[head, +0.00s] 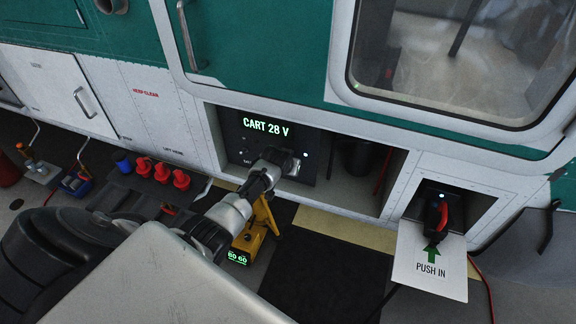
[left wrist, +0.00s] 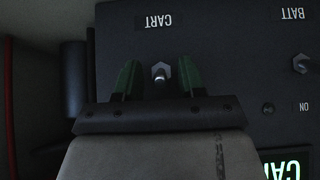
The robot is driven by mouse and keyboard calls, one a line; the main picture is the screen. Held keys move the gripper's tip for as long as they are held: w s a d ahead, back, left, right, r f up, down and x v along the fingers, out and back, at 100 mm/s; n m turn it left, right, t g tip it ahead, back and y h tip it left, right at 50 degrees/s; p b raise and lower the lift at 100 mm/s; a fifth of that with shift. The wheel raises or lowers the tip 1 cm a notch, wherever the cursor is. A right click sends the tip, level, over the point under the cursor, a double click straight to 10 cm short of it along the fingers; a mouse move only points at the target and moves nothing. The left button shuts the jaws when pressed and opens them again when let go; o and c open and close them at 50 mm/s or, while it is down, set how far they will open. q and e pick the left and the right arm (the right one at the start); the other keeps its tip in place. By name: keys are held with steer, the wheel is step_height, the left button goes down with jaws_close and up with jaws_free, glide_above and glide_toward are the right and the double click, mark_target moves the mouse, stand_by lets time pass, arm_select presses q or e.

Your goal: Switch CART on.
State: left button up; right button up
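The CART toggle switch (left wrist: 160,74) is a small metal lever beside the upside-down CART label (left wrist: 155,22) on a dark panel in the left wrist view. My left gripper (left wrist: 159,76) is open, with one dark green finger on each side of the lever and visible gaps between. In the head view my left gripper (head: 296,165) is at the panel in the hull recess and hides the switch. A green display (head: 266,127) above it reads CART 28 V. Which way the lever is thrown I cannot tell. My right gripper is not in view.
The BATT toggle (left wrist: 301,64) and an unlit ON lamp (left wrist: 268,108) are on the same panel. At right, a red-and-black plug (head: 438,214) sits in a recess above a PUSH IN flap (head: 430,268). A yellow stand (head: 250,238) is below my arm.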

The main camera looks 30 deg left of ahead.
arm_select(q)
steer(key=v, duration=1.1)
steer(key=shift+f, duration=0.1)
steer(key=s+d+f+m+g+b, duration=0.1)
steer(key=s+d+f+b, duration=0.1)
steer(key=s+f, duration=0.65)
steer(key=s+d+f+m+g+b, duration=0.15)
steer(key=s+f, duration=0.25)
steer(key=f, duration=1)
steer(key=s+d+f+g+b, duration=0.1)
steer(key=s+d+f+b, duration=0.1)
steer(key=s+f, duration=0.65)
steer(key=s+d+f+m+g+b, duration=0.1)
steer(key=s+d+f, duration=0.1)
steer(key=s+f, duration=0.3)
steer(key=s+d+f+g+h+b, duration=0.1)
steer(key=s+f, duration=0.5)
steer(key=s, duration=0.6)
steer(key=s+d+f+m+g+b, duration=0.1)
steer(key=s+d+f, duration=0.3)
steer(key=s, duration=0.5)
step_height(320, 180, down, 3)
steer(key=shift+r+m+h+b, duration=0.25)
steer(key=shift+m+h+b, duration=0.1)
steer(key=shift+h+b, duration=0.1)
steer(key=shift+s, duration=0.1)
